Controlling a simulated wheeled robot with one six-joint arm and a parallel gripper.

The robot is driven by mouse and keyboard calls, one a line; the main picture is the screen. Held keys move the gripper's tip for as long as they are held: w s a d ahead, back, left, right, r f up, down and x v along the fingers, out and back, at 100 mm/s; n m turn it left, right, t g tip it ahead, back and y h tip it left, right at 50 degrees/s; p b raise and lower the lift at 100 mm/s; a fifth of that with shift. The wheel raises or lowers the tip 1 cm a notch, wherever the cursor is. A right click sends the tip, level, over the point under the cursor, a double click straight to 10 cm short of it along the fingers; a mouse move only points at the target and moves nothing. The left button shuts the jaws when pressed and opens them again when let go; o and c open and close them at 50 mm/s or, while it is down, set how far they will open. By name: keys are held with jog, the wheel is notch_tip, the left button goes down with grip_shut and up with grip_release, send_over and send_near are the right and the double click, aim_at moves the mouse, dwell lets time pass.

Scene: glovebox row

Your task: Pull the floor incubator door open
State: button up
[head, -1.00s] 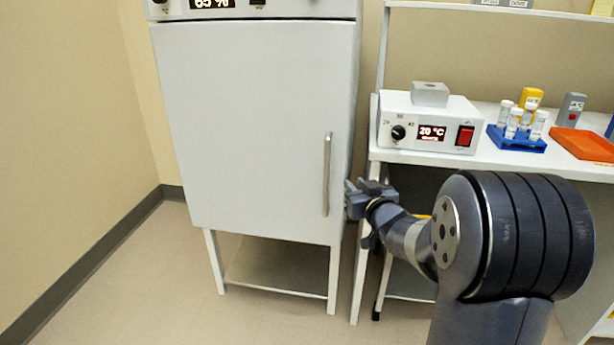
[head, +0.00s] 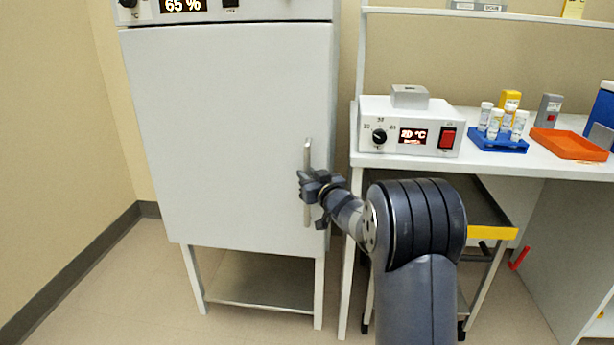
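The floor incubator is a white cabinet on legs at the left of the head view. Its door (head: 222,130) looks shut, flush with the cabinet front. A vertical metal bar handle (head: 307,153) is at the door's right edge. My gripper (head: 306,190) is at the handle's middle, with its fingers overlapping the bar in the picture. The bar's upper and lower ends show above and below the gripper. The fingers are small and partly hidden, so I cannot tell whether they are closed on the bar.
A bench (head: 480,168) stands right of the incubator, holding a white heater box (head: 405,128), a blue tube rack (head: 498,142) and an orange tray (head: 568,144). A cart with a yellow edge (head: 495,233) is under the bench. Floor left of the incubator is clear.

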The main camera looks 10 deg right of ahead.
jog(key=shift+w+a, duration=0.15)
jog(key=shift+w, duration=0.25)
grip_shut()
